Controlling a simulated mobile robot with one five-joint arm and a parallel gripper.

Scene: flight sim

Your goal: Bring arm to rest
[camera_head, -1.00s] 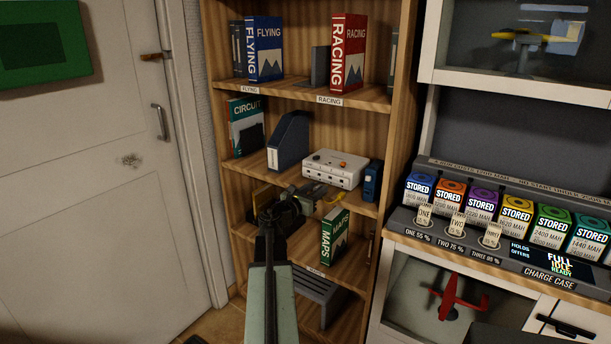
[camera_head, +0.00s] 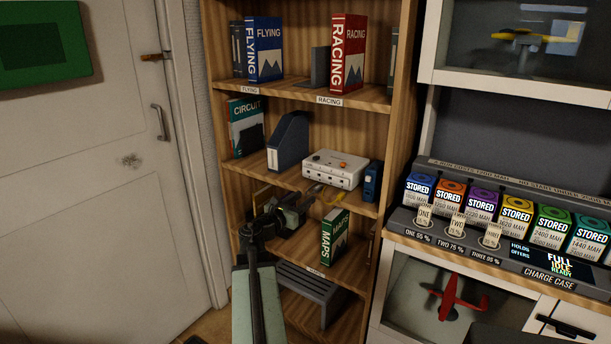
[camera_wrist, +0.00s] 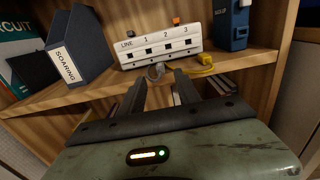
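My arm reaches up from the bottom of the head view toward the wooden bookcase (camera_head: 232,168). My gripper (camera_head: 312,194) is just in front of the shelf that holds a white box. In the wrist view my gripper (camera_wrist: 160,78) has its two dark fingers apart, with nothing held between them. A small grey ring-shaped piece (camera_wrist: 156,70) shows beyond the fingertips at the shelf edge; whether it touches them I cannot tell. The white box (camera_head: 333,169) has a row labelled LINE 1 2 3 and also shows in the wrist view (camera_wrist: 160,47).
A SOARING file holder (camera_head: 289,143) and a blue case (camera_head: 372,181) flank the white box. A yellow piece (camera_wrist: 204,70) lies at the shelf edge. A green MAPS book (camera_head: 334,238) stands below. The charge case (camera_head: 548,283) is at right, a door (camera_head: 90,200) at left.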

